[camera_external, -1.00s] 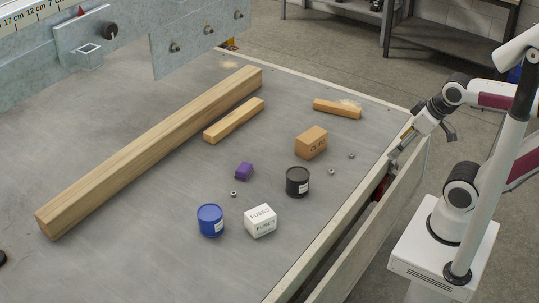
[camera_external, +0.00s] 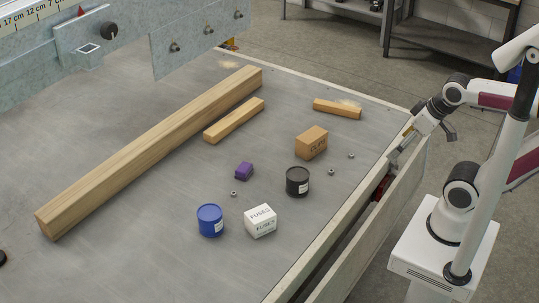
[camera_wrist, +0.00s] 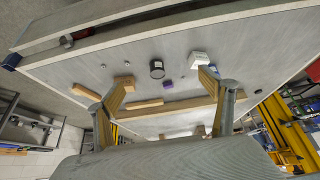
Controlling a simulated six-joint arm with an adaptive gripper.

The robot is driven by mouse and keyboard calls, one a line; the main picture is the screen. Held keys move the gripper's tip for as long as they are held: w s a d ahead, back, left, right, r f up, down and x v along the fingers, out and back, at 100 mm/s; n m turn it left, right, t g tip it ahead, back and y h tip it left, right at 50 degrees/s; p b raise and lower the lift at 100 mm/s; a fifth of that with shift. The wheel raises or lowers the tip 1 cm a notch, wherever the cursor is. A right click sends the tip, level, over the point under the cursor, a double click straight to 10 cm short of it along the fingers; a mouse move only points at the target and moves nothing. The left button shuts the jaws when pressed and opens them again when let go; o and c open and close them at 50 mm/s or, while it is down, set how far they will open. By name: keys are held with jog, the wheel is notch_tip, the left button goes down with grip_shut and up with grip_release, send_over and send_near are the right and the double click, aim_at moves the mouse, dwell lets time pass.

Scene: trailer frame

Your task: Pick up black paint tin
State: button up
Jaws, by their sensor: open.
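The black paint tin (camera_external: 297,182) stands upright on the grey trailer bed, with a white label on its side. In the wrist view the black tin (camera_wrist: 157,70) appears between my two fingers, farther off. My gripper (camera_external: 398,152) is at the right side of the bed, by the side rail, well apart from the tin. In the wrist view my gripper (camera_wrist: 163,82) has its fingers wide apart with nothing between them.
Small nuts lie nearby. A long wooden beam (camera_external: 150,150) lies at left. The side rail (camera_external: 345,232) edges the bed.

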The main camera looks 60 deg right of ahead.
jog(key=shift+w, duration=0.15)
jog(key=n+t, duration=0.1)
jog(key=t, duration=0.4)
send_over(308, 181)
jog(key=s, duration=0.1)
notch_tip(308, 181, down, 22)
jog(key=f, duration=0.3)
jog(key=f+t, duration=0.1)
jog(key=f, duration=0.2)
jog(key=f+t+y, duration=0.1)
jog(key=f, duration=0.3)
jog(key=shift+s+d, duration=0.35)
jog(key=shift+s+f+t, duration=0.4)
jog(key=shift+f+t, duration=0.1)
jog(key=shift+f, duration=0.2)
jog(key=shift+w, duration=0.1)
jog(key=shift+x, duration=1.2)
jog(key=shift+f, duration=0.1)
